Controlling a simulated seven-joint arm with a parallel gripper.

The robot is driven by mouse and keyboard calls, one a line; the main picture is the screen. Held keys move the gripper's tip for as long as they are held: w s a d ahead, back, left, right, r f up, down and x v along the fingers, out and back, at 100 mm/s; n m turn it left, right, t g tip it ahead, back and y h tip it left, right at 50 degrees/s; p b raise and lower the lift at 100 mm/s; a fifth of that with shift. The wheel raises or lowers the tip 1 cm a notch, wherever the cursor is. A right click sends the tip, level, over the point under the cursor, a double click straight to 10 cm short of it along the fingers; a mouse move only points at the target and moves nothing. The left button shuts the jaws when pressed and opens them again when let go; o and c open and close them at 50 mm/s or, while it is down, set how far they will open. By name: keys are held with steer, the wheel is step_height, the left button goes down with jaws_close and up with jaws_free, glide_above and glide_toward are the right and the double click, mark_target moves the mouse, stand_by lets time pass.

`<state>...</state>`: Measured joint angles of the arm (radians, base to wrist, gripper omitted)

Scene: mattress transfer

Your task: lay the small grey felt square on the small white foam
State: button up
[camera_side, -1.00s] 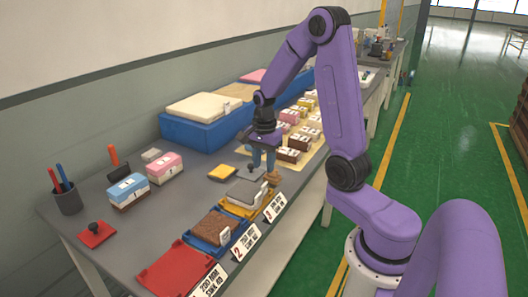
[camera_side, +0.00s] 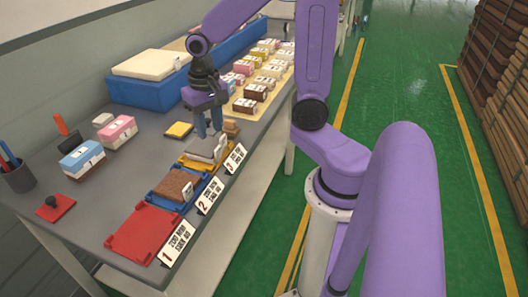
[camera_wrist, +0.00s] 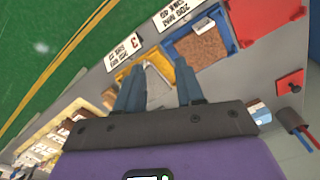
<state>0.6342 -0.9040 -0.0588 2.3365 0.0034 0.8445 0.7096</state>
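A grey piece (camera_side: 204,150) with a white tag lies over the yellow tray (camera_side: 190,163). I cannot tell whether it is the felt square or a thicker pad. My gripper (camera_side: 210,133) points down above and just behind it. In the wrist view, my gripper (camera_wrist: 160,95) has its two blue-grey fingers well apart, with no held object clear between them. The yellow tray (camera_wrist: 158,62) shows past the fingertips. A small whitish block (camera_side: 103,120) stands at the back left; I cannot tell whether it is the white foam. The fingers partly hide the table behind the tray.
A blue tray (camera_side: 157,190) holds a brown pad (camera_side: 174,184); an empty red tray (camera_side: 130,240) lies nearer. A yellow square (camera_side: 179,130) lies left of my gripper and a brown block (camera_side: 231,129) right. Pink (camera_side: 119,131) and blue (camera_side: 82,159) blocks stand left.

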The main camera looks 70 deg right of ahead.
steer(key=s+a+n, duration=0.3)
steer(key=s+n, duration=0.5)
steer(key=s+a+r+n, duration=0.1)
steer(key=s+a+n, duration=0.3)
steer(key=s+n, duration=0.5)
steer(key=shift+n, duration=0.3)
